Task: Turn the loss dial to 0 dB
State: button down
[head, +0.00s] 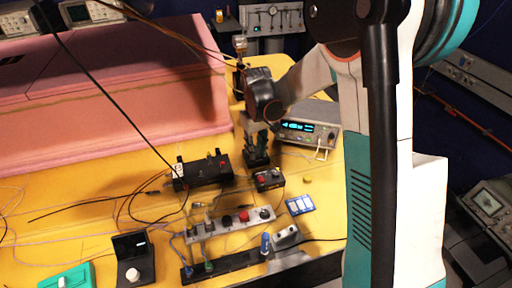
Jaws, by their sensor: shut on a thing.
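My gripper (257,157) points down to the yellow table, left of the lit instrument. It is shut on a small dark thing at its fingertips, largely hidden by the fingers. I cannot tell whether this is the loss dial. No dial marking or dB figure is readable. A black box with a pale round knob (133,274) stands at the lower left. A grey strip box (231,224) with dark and red knobs lies at the lower middle, well in front of my gripper.
A bench instrument with a lit display (297,127) stands right of my gripper. A black box with cables (203,173) and a small box with a red part (268,179) are close in front. A pink foam block (110,100) fills the back left. Loose cables cross the yellow table (75,185).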

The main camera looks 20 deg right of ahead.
jog(key=shift+n, duration=1.7)
jog(key=c, duration=1.4)
grip_release()
jog(key=shift+o, duration=0.2)
notch_tip(320, 180, up, 12)
